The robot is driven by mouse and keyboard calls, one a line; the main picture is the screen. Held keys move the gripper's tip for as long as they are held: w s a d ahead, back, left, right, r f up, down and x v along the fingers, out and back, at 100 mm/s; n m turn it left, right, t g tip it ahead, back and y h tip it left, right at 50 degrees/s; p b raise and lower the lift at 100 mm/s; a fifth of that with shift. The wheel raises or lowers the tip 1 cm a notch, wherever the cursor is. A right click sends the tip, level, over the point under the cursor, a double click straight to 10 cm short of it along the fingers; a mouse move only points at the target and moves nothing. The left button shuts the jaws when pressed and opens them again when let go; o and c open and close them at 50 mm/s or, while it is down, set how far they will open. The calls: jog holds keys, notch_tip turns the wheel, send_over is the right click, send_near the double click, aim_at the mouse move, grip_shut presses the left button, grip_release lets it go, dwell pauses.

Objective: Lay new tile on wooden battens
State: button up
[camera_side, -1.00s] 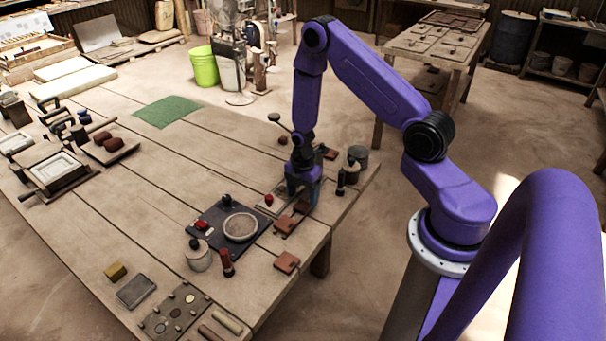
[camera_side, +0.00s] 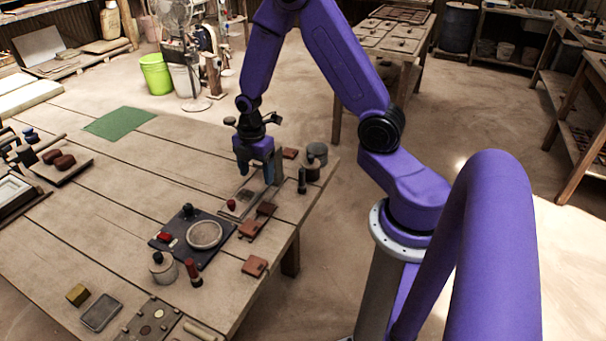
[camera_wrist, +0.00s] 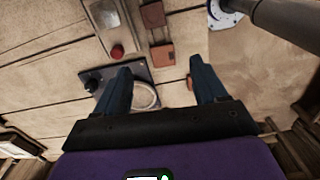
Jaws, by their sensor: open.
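Several small red-brown tiles lie along the right side of the table in the side view: a front tile (camera_side: 254,266), a middle tile (camera_side: 250,229), a tile behind it (camera_side: 266,209) and a far tile (camera_side: 290,153). My gripper (camera_side: 256,174) is open, empty and pointing down, above and behind the middle tiles. In the wrist view, a tile (camera_wrist: 162,55) shows between the spread fingers of my gripper (camera_wrist: 161,66), with another tile (camera_wrist: 153,14) beyond. I cannot pick out the wooden battens with certainty; they may be under the tiles.
A dark board (camera_side: 182,250) carries a round dish (camera_side: 204,235). A dark upright tool (camera_side: 302,181) and a grey pot (camera_side: 317,152) stand near the right edge.

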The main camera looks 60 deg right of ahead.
jog(key=s+a+r+m, duration=0.2)
jog(key=s+a+r, duration=0.7)
jog(key=a, duration=0.3)
jog(key=s+r+m, duration=0.1)
jog(key=s+r, duration=0.2)
jog(key=s, duration=0.4)
jog(key=s+a+r+m, duration=0.1)
jog(key=s+r, duration=0.2)
jog(key=s, duration=0.5)
jog(key=shift+a+r+m, duration=0.3)
jog(key=shift+r+m, duration=0.1)
